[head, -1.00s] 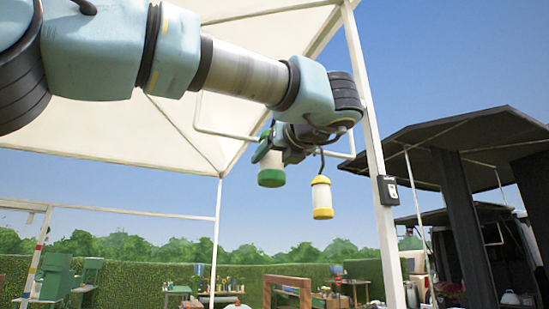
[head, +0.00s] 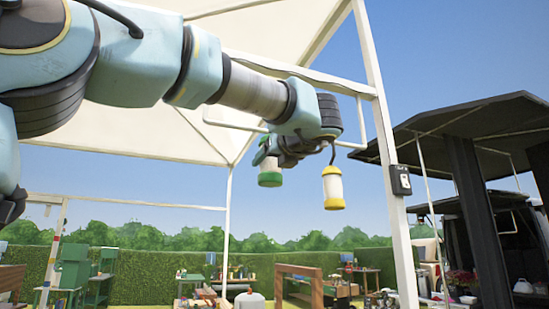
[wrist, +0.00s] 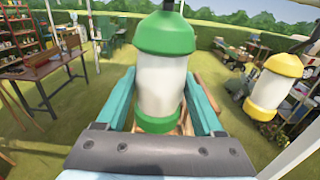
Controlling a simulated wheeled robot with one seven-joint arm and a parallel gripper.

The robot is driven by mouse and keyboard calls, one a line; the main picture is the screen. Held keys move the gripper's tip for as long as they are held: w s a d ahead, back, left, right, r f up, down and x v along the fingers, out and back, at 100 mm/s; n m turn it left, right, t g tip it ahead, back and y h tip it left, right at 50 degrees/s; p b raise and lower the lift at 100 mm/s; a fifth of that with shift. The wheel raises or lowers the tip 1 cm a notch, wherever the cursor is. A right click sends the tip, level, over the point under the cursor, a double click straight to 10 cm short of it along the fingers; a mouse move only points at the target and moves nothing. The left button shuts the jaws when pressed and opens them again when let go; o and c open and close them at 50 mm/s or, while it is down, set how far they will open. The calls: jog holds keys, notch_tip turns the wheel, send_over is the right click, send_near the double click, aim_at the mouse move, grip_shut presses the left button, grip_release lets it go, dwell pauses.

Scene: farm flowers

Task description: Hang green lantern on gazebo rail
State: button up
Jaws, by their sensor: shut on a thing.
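The green lantern (head: 270,178) has a white body with green top and base. My gripper (head: 280,150) is shut on it, and the lantern is roughly upright in the air. A yellow lantern (head: 332,187) hangs by a dark hook right of the green one. I cannot tell whether the green lantern touches the rail.
A white gazebo post (head: 388,150) with a small black box (head: 400,180) stands to the right. The yellow lantern (wrist: 272,85) is close on the right in the wrist view. The canopy (head: 140,125) is overhead. Tables and a hedge lie well below and behind.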

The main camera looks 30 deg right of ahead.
jog(key=w+f, duration=0.3)
jog(key=w, duration=0.4)
jog(key=shift+w+d+b, duration=0.15)
jog(key=shift+d+b, duration=0.25)
jog(key=shift+d, duration=0.05)
dwell(0.3)
jog(key=shift+f, duration=0.35)
dwell(1.0)
jog(key=o, duration=1.3)
jog(key=shift+s+a+f+b, duration=0.3)
jog(key=shift+s+b, duration=0.45)
jog(key=shift+s, duration=1.55)
jog(key=shift+s+a+f+b, duration=0.2)
jog(key=shift+s+b, duration=0.5)
jog(key=shift+s, duration=1.65)
jog(key=shift+s+a+f+b, duration=0.3)
jog(key=shift+s+b, duration=0.45)
jog(key=shift+s, duration=1.55)
